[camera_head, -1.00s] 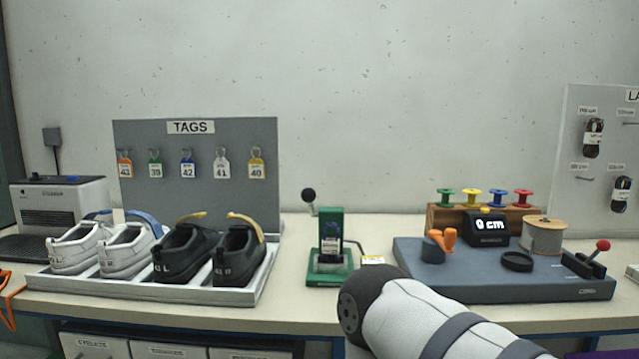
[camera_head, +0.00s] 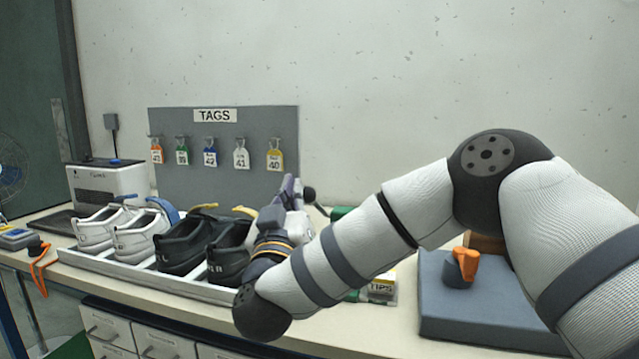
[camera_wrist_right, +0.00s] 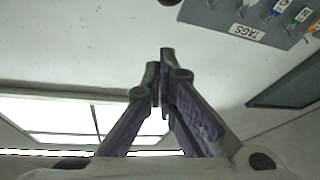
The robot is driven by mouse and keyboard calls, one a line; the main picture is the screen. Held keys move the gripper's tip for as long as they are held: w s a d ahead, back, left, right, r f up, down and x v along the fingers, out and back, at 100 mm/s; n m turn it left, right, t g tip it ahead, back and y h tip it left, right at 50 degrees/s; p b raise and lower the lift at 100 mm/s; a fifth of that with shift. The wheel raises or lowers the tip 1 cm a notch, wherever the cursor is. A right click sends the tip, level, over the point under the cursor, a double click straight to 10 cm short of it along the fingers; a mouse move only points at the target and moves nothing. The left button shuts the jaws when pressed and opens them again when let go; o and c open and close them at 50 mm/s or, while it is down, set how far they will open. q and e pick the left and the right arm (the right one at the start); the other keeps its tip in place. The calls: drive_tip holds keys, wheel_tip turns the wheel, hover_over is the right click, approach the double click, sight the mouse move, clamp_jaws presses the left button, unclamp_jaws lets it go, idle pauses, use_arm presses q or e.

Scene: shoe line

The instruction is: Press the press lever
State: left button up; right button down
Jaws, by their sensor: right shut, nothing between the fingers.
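The press lever's black ball knob (camera_head: 308,195) shows in the head view just right of my right gripper (camera_head: 289,188). The green press (camera_head: 341,212) stands behind my right arm, and most of its body is hidden. My right gripper's fingers point up, close together and empty, beside the knob; I cannot tell whether they touch it. In the right wrist view the right gripper (camera_wrist_right: 161,65) has its fingertips together. A dark round thing (camera_wrist_right: 170,2), probably the knob, is cut off at the top edge there. My left gripper is not in view.
A tray (camera_head: 130,275) of black and white shoes is left of the press, close to my right wrist. A TAGS board (camera_head: 225,180) stands behind it. A box marked TIPS (camera_head: 381,288) is below my forearm. A grey station (camera_head: 440,320) with an orange handle (camera_head: 466,262) is at the right.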

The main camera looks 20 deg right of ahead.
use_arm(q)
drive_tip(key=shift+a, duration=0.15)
use_arm(e)
drive_tip(key=shift+a, duration=0.15)
drive_tip(key=shift+w, duration=0.1)
drive_tip(key=x, duration=0.3)
drive_tip(key=b+x, duration=0.1)
drive_tip(key=x, duration=0.5)
drive_tip(key=shift+w+d+f, duration=0.15)
drive_tip(key=shift+w+d, duration=0.1)
drive_tip(key=shift+w, duration=0.05)
drive_tip(key=shift+s+f, duration=0.1)
drive_tip(key=shift+f, duration=0.2)
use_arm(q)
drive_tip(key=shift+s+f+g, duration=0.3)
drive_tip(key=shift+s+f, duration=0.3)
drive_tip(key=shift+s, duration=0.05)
use_arm(e)
drive_tip(key=shift+s+d+f, duration=0.1)
drive_tip(key=shift+s+f, duration=0.2)
drive_tip(key=shift+f, duration=0.3)
drive_tip(key=shift+s+d+f, duration=0.1)
drive_tip(key=shift+s+f, duration=0.25)
drive_tip(key=shift+f, duration=0.2)
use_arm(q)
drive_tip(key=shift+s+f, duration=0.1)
use_arm(e)
drive_tip(key=shift+f, duration=0.1)
